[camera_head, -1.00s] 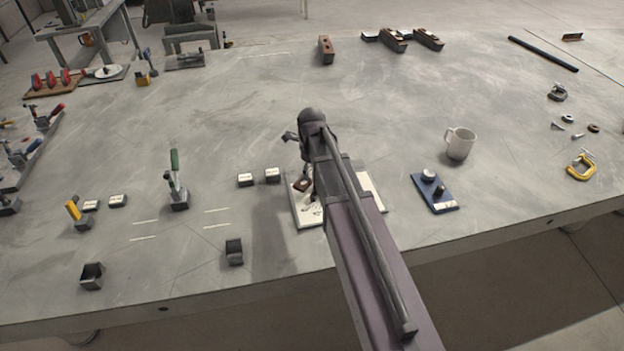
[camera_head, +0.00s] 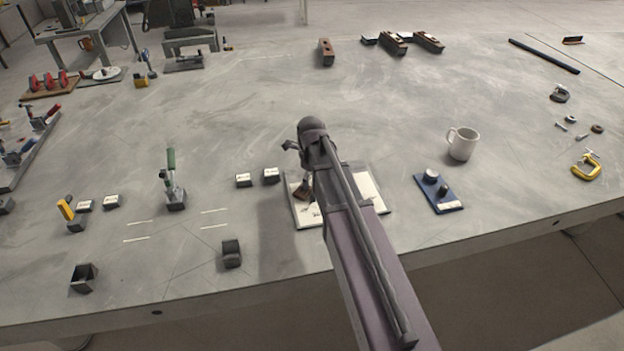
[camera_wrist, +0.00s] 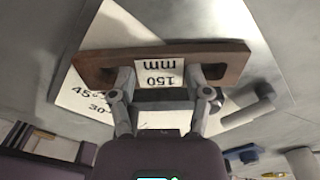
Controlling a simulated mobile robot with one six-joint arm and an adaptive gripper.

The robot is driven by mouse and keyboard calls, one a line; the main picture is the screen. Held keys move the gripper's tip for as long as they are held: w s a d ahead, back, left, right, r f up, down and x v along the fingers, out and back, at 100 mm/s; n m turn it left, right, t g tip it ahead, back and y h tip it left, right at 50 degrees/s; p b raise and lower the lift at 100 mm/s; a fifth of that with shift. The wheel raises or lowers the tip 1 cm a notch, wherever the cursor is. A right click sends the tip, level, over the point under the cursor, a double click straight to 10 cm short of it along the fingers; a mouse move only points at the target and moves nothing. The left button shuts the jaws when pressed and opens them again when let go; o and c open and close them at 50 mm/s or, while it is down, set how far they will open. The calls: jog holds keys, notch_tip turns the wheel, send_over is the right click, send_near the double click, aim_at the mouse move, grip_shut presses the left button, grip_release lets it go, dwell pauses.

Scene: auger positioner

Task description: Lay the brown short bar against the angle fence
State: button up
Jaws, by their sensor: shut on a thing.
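The bar lies across the fingers, over a white board (camera_wrist: 82,100) printed with angle marks, 45 and 30. I cannot tell whether the bar touches the board. In the head view the board (camera_head: 309,216) lies near the table's front edge, and my arm hides most of the gripper and bar. A grey rounded piece (camera_wrist: 250,112) shows beside the right finger. I cannot clearly make out the angle fence.
Two small labelled blocks (camera_head: 257,178) stand left of the board. A blue plate with knobs (camera_head: 438,194) and a white mug (camera_head: 462,144) are to its right. A green-handled clamp (camera_head: 174,185) stands further left. The table's middle is clear.

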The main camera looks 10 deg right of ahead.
aim_at(311, 181)
jog(key=shift+f, duration=0.15)
jog(key=o, duration=1.3)
jog(key=shift+o, duration=0.2)
notch_tip(311, 181, up, 12)
jog(key=p, duration=1.2)
jog(key=shift+s, duration=0.1)
